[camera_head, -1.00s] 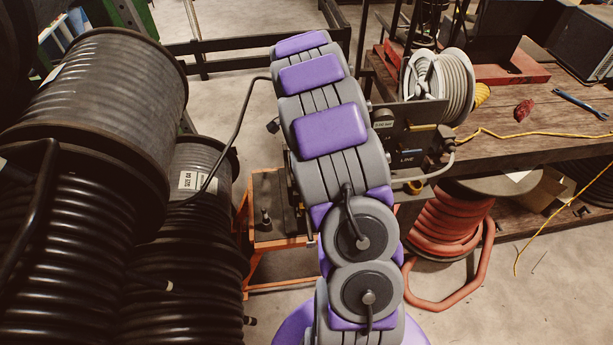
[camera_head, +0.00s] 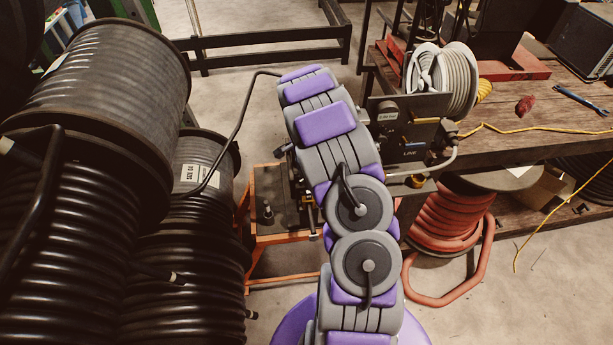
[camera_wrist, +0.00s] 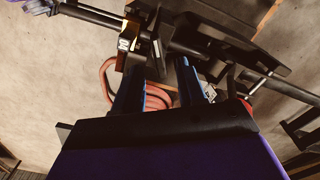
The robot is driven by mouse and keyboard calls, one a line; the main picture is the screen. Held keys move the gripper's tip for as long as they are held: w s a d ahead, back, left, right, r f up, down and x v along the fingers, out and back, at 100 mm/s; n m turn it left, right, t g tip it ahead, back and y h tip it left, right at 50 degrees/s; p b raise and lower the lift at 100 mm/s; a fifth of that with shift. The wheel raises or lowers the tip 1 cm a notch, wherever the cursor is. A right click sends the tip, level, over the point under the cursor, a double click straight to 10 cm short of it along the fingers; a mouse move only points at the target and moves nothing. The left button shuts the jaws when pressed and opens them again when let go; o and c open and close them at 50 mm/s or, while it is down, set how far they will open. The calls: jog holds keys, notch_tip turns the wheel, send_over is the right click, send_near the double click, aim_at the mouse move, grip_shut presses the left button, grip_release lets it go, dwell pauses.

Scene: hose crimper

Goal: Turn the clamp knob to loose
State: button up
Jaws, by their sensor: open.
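My gripper (camera_wrist: 158,82) is open in the wrist view, its two dark, blue-edged fingers apart with nothing held between them. Dark bars and a block of the machine (camera_wrist: 205,40) lie just beyond the fingertips. In the head view my arm covers the gripper and part of the crimper. An orange-framed stand (camera_head: 262,238) with a dark top carries a small upright dark post with a knob-like end (camera_head: 267,210). I cannot tell for sure which part is the clamp knob, or its setting.
Large black hose spools (camera_head: 105,85) crowd the left. A dark labelled panel (camera_head: 408,125) and a grey hose reel (camera_head: 455,82) stand at the wooden bench (camera_head: 520,130) on the right. Red hose (camera_head: 440,222) is coiled below. Concrete floor is free at lower right.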

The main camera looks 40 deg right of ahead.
jog(key=f, duration=0.2)
jog(key=shift+s+a+f, duration=0.1)
jog(key=shift+a+f, duration=0.2)
jog(key=shift+f, duration=0.05)
jog(key=shift+d+f, duration=0.1)
jog(key=shift+f, duration=0.25)
jog(key=shift+d+f, duration=0.5)
jog(key=shift+d, duration=0.25)
jog(key=shift+a+r, duration=0.2)
jog(key=shift+a, duration=0.5)
jog(key=c, duration=0.5)
jog(key=shift+d, duration=0.1)
grip_shut()
jog(key=shift+d, duration=0.2)
